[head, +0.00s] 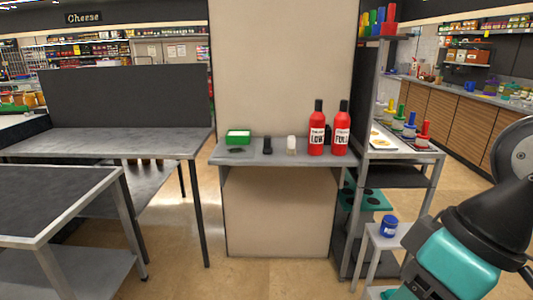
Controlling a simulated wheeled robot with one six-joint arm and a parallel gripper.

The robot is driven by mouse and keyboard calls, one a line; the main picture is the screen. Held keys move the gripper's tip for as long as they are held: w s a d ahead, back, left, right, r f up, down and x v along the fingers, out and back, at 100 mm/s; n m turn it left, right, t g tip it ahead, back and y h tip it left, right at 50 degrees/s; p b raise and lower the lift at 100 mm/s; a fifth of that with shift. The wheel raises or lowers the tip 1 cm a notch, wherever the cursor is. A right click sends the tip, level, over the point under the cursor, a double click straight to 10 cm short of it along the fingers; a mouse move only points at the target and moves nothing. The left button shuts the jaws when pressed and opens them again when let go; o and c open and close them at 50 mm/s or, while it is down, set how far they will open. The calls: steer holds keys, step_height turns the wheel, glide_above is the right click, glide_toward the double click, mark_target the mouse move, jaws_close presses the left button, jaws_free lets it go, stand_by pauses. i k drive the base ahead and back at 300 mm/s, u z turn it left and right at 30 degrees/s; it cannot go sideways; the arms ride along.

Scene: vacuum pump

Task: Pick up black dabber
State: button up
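A small black upright object, which looks like the black dabber (267,146), stands on the narrow grey shelf (225,159) against the beige pillar. A white, similarly small piece (291,145) stands to its right, apart from it. A green box (238,137) is to its left. Parts of my arm show at the right edge, well away from the shelf. My gripper's fingers cannot be seen.
Two red bottles (316,136) (341,136) with black caps stand on the shelf's right part. A metal rack (434,155) with colored dabber-like items is right of it. A blue jar (389,226) sits on a low stand. Grey tables (110,142) fill the left; floor before the shelf is clear.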

mark_target(268, 149)
steer(key=u, duration=0.6)
steer(key=i, duration=0.55)
steer(key=u, duration=0.85)
steer(key=i, duration=1.6)
steer(key=z, duration=1)
steer(key=i, duration=0.55)
steer(key=z, duration=0.5)
